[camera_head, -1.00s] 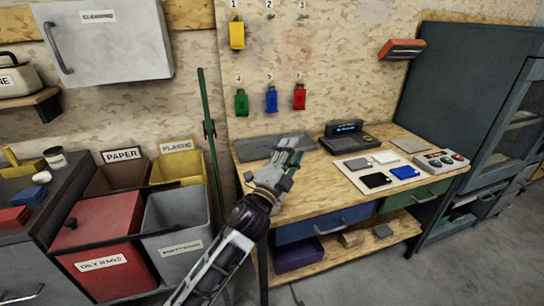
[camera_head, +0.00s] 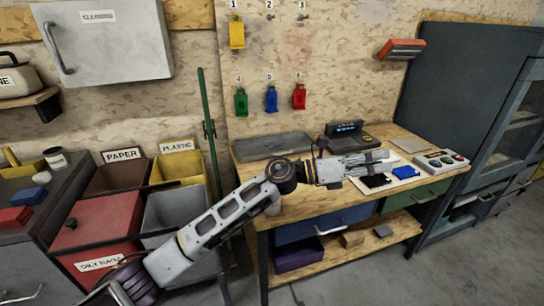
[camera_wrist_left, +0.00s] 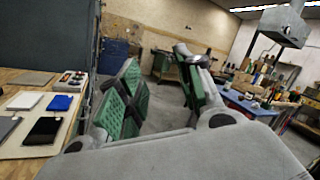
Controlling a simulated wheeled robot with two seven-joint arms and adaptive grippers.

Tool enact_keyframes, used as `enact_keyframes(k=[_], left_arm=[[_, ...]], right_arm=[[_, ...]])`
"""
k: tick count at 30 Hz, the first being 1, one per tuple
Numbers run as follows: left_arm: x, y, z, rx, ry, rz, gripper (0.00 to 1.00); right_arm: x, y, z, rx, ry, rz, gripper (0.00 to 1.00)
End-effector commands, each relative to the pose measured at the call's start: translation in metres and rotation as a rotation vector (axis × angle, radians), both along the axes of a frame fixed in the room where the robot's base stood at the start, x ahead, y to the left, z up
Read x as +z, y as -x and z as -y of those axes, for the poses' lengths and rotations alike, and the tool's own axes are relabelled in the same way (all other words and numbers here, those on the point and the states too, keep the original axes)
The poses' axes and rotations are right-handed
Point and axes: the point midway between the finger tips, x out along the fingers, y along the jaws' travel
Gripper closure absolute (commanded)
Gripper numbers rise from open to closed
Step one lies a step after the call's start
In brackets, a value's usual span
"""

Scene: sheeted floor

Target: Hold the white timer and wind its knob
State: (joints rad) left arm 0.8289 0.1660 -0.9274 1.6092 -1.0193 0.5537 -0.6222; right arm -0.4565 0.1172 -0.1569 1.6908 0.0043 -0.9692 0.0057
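I cannot make out a white timer with a knob in either view. A small flat white tile (camera_wrist_left: 24,101) lies on a pale board on the workbench, beside a blue tile (camera_wrist_left: 60,103) and a black tile (camera_wrist_left: 43,130). My left gripper (camera_head: 380,160) is over the workbench in the head view and covers part of this board. In the left wrist view its green-padded fingers (camera_wrist_left: 160,80) stand apart with nothing between them. My right gripper is in neither view.
The wooden workbench (camera_head: 310,205) carries a dark device with a display (camera_head: 345,130), a grey tray (camera_head: 270,146) and a light box with coloured buttons (camera_head: 441,161). Bins (camera_head: 105,215) stand at left. A dark cabinet (camera_head: 505,130) stands at right.

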Motion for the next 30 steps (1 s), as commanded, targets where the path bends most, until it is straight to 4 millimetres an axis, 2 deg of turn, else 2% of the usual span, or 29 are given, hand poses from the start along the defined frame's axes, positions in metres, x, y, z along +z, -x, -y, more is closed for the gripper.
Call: enact_keyframes(k=[7,14,23,30], left_arm=[[-0.032,0.009,0.011,-0.121,-0.23,0.236,0.64],[-0.067,0.003,0.001,-0.23,-0.458,0.429,0.64],[-0.104,-0.025,-0.039,-0.362,-0.782,0.632,0.64],[-0.115,-0.059,-0.093,-0.46,-1.057,0.744,0.64]], right_arm=[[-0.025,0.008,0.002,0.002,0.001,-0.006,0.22],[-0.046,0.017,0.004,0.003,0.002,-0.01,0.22],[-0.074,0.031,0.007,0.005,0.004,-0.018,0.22],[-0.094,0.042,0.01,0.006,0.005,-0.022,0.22]])
